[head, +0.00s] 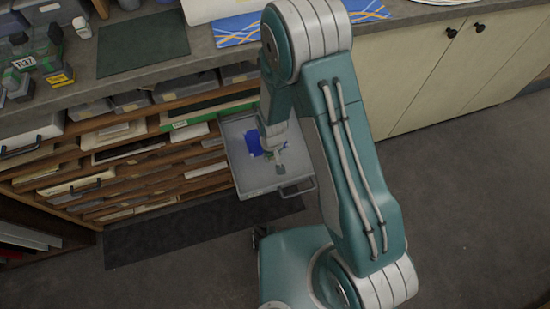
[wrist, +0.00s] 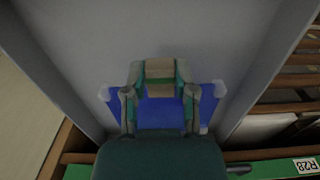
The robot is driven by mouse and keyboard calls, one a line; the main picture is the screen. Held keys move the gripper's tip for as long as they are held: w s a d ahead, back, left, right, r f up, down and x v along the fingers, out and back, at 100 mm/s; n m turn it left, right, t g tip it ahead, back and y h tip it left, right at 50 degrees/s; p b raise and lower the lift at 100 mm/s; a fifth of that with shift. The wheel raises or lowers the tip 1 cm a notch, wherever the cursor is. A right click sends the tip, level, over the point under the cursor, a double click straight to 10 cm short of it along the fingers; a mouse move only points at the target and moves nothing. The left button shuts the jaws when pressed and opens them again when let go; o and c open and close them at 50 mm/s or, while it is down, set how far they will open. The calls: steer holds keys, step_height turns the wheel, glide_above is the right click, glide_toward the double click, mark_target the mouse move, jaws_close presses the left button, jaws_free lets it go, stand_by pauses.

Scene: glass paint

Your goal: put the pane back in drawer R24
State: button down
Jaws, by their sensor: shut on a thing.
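The blue pane (head: 252,143) is a flat, bright blue piece at the pulled-out grey drawer (head: 255,180). My gripper (head: 279,166) reaches down over this drawer, and its arm hides part of the pane. In the wrist view my gripper (wrist: 160,78) is shut on the blue pane (wrist: 205,103), which shows on both sides of the fingers and has pale corners. The pane is within the drawer's side walls; I cannot tell whether it touches the bottom. No label on this drawer can be read.
A wooden rack (head: 75,170) of shallow drawers stands left of the open drawer. In the wrist view a label (wrist: 303,165) reads R28 on a green strip. The worktop (head: 215,65) above carries jars and a dark green mat (head: 143,43). Floor at the right is clear.

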mark_target(275, 163)
steer(key=shift+w+d+f, duration=0.45)
steer(key=shift+w+f, duration=0.05)
steer(key=shift+f, duration=0.25)
steer(key=shift+w+f, duration=0.15)
steer(key=shift+f, duration=1.6)
steer(key=shift+c, duration=2.1)
jaws_free()
steer(key=shift+d+f, duration=0.1)
step_height(275, 163, up, 12)
steer(key=shift+r, duration=0.2)
